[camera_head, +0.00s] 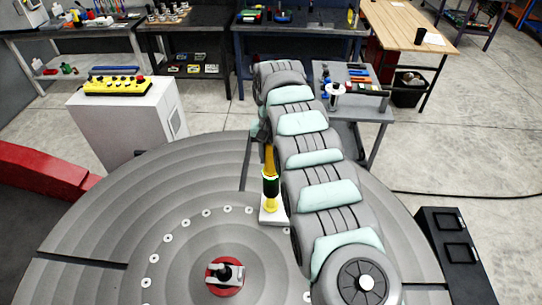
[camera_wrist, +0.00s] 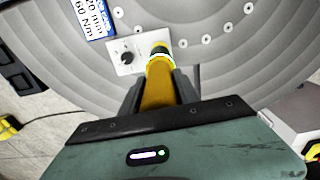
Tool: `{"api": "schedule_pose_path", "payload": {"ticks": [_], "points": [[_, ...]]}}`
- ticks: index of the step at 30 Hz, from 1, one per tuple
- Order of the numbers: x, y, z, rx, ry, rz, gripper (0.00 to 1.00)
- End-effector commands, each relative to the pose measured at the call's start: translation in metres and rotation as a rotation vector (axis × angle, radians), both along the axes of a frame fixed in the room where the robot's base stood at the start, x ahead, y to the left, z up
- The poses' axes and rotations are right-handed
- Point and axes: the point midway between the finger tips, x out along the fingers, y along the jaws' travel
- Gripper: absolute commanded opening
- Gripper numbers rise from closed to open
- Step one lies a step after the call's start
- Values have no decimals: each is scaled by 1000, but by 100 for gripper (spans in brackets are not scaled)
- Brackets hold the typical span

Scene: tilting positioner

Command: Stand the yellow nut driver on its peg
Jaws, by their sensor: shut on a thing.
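The yellow nut driver (camera_wrist: 158,88) is gripped between the two fingers of my gripper (camera_wrist: 159,84) in the wrist view. Its far end has a dark band with a pale rim. In the head view the nut driver (camera_head: 270,184) points down, roughly upright, over a small white plate (camera_head: 266,217) on the round table. The plate (camera_wrist: 113,67) shows in the wrist view with a dark round peg (camera_wrist: 126,58) on it, left of the driver's far end. I cannot tell whether the driver touches the plate. My arm hides most of my gripper in the head view.
The large grey round table (camera_head: 110,215) has a ring of bolts and a red disc (camera_head: 224,289) with a clamp-like part near its middle. A blue label (camera_wrist: 95,18) lies beyond the plate. A white cabinet (camera_head: 122,125) and a grey cart (camera_head: 350,104) stand behind.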

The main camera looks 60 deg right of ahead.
Motion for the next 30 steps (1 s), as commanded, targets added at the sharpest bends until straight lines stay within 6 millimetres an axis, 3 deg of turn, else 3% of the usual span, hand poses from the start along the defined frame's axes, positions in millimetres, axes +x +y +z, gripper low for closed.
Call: {"api": "schedule_pose_path", "payload": {"ticks": [30], "points": [[1,0,-31,0,0,1,0]]}}
